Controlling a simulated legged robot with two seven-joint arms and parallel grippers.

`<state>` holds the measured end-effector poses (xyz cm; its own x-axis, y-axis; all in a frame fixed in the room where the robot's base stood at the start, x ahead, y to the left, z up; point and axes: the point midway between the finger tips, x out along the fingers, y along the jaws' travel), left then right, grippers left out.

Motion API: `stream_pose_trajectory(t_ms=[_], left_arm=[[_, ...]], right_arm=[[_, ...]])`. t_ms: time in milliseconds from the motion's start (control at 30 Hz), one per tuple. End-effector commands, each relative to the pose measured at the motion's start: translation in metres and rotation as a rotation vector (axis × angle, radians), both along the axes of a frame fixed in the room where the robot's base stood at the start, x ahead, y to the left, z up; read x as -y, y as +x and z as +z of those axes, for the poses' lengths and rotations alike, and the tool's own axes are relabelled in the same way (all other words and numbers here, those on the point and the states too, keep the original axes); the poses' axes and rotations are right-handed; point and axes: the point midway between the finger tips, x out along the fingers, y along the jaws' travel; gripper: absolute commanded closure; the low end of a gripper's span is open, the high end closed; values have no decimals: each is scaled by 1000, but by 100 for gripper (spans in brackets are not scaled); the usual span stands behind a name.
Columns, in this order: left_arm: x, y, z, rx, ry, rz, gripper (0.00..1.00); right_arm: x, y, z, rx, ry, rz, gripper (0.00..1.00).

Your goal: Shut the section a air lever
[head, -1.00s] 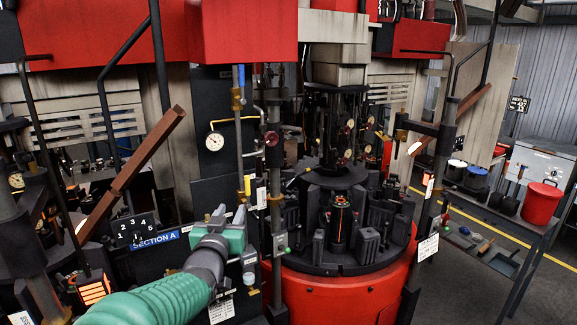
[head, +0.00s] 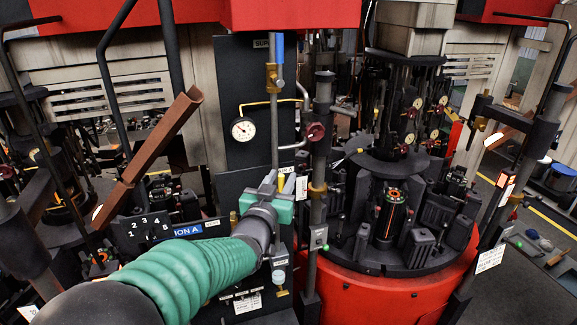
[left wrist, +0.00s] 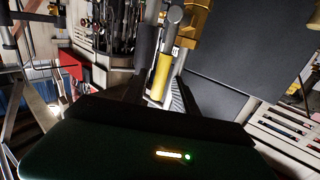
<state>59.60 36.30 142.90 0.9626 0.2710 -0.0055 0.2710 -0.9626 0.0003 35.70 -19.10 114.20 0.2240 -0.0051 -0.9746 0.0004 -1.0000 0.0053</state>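The Section A sign (head: 187,231) is on the dark panel, partly covered by my left arm. A yellow-sleeved lever (head: 283,176) shows just beyond my left gripper (head: 279,186), below a brass valve (head: 272,77) with a blue handle (head: 279,46). I cannot tell for certain which handle is the section A air lever. In the left wrist view the yellow sleeve (left wrist: 161,76) stands ahead between the dark fingers, which are apart. I see no clear contact with it. My right gripper is not in view.
A round gauge (head: 243,130) is left of the pipe. A grey post (head: 319,180) with a red knob stands close right of my gripper. The red-based rotary mould (head: 360,292) is further right. A rust-brown chute (head: 160,150) slopes at the left.

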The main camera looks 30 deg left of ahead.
Motion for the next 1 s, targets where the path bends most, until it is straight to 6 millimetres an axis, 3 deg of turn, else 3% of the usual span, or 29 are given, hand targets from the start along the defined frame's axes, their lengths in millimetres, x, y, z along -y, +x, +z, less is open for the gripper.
stream_pose_trajectory(t_ms=[300,567,1000], left_arm=[[-4,0,-1,1,-4,1,66],[-4,1,-2,-1,-3,1,100],[-4,1,-3,-4,-4,1,100]], right_arm=[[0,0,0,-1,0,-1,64],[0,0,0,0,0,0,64],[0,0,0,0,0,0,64]])
